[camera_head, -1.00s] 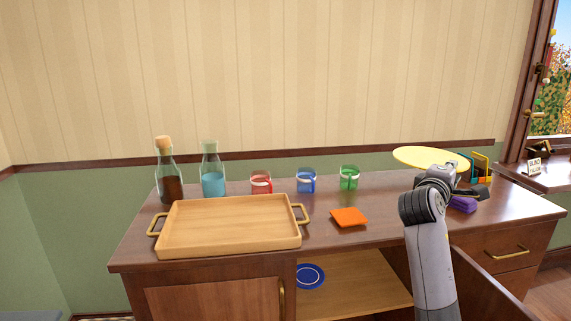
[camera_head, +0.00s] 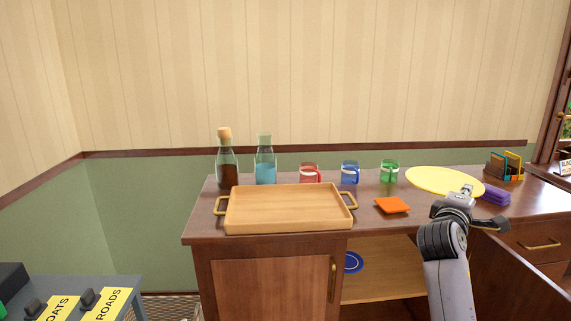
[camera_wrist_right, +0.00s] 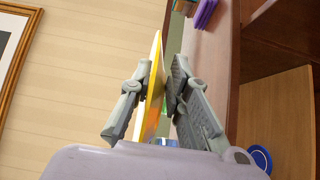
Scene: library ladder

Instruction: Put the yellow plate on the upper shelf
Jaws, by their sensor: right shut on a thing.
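The yellow plate (camera_head: 444,181) is held by my right gripper (camera_head: 466,193) above the right part of the wooden desk. In the right wrist view the plate (camera_wrist_right: 153,88) shows edge-on between the two fingers of my right gripper (camera_wrist_right: 160,92), which is shut on it. My left gripper is not in view. The open cabinet compartment (camera_head: 380,272) under the desk top has a shelf board with a blue plate (camera_head: 353,262) on it. I cannot tell which shelf is the upper one.
A wooden tray (camera_head: 290,228), two bottles, red, blue and green mugs, an orange square (camera_head: 391,205) and purple cloths (camera_head: 495,194) stand on the desk. An open cabinet door (camera_head: 510,285) stands out at lower right. A grey stand with yellow labels (camera_head: 105,304) is at lower left.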

